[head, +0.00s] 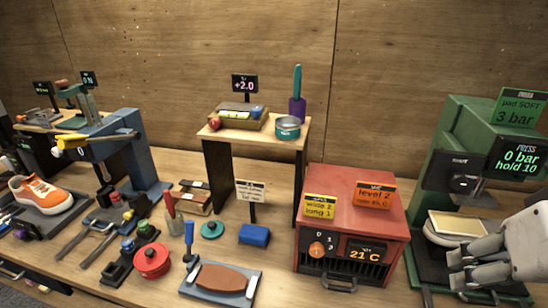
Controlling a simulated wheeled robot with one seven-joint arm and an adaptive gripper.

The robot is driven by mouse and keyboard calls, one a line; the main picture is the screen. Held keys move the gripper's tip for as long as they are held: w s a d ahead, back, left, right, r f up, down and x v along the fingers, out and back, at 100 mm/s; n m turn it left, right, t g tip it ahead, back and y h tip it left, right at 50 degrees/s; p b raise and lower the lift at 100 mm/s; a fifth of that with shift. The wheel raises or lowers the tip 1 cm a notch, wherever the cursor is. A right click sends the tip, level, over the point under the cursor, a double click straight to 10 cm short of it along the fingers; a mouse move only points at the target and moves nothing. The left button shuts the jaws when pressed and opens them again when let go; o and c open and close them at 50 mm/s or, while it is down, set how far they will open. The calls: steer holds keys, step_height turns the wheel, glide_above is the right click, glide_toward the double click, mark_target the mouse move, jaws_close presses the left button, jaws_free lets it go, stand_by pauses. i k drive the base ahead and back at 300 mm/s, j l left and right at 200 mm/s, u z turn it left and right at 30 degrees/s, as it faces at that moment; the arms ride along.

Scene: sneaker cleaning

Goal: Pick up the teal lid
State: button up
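The teal lid (212,229) is a small round disc with a raised dark knob. It lies flat on the workbench, left of the blue block and right of a red-handled tool. My gripper (458,268) is at the far right of the head view, in front of the green press, with its grey fingers pointing left. It is well apart from the lid, with the red heater box between them. The fingers overlap in this view, so their opening is unclear.
A blue block (254,235), a red lidded pot (151,260) and a brown pad on a tray (190,290) surround the lid. A small sign (250,191) stands behind it. A teal tin (287,127) sits on the raised shelf. The red heater box (312,235) blocks the right side.

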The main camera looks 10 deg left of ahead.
mark_target(212, 229)
steer(key=i+j+u, duration=0.15)
steer(key=u, duration=0.25)
steer(key=i+j+u, duration=0.1)
steer(key=i+u, duration=0.4)
steer(key=u, duration=0.25)
